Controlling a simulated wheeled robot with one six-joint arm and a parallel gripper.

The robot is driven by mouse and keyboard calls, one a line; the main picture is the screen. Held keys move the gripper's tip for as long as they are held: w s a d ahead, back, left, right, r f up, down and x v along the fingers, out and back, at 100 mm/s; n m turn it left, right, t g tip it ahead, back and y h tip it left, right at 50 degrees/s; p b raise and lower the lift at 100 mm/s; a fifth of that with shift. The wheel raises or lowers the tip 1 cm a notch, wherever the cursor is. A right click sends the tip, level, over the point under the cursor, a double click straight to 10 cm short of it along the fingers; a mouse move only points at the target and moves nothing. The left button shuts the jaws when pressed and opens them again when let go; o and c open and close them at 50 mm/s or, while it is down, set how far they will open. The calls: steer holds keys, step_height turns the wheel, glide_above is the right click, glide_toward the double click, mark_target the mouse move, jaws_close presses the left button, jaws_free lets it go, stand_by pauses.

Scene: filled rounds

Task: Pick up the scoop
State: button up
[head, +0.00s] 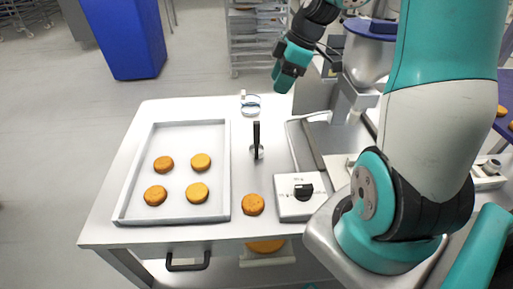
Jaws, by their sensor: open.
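A small tool with a black upright-looking handle (256,133) and a shiny metal head at its near end appears to be the scoop. It is on the white table between the tray and the grey device. My gripper (283,82) is beyond it, up and to the right in the head view, over the far edge of the table. It is open, apart from the scoop, and nothing shows between its fingers. The fingertips are small and dark, so their gap is hard to see.
A shallow tray (141,176) holds several orange-brown rounds. One more round (253,205) lies on the table beside a white box with a black knob (295,197). A small clear round dish (251,106) is near the far edge. Table is bare around the scoop.

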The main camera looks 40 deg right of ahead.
mark_target(258, 122)
steer(key=x, duration=0.4)
steer(key=p+x, duration=0.1)
steer(key=x, duration=0.6)
steer(key=shift+d+f, duration=0.15)
steer(key=shift+f, duration=0.3)
steer(key=shift+w+p+x, duration=0.1)
steer(key=shift+p+x, duration=0.4)
steer(key=shift+x, duration=0.85)
steer(key=shift+w+p+x, duration=0.15)
steer(key=shift+p+x, duration=0.3)
steer(key=shift+x, duration=0.95)
jaws_close()
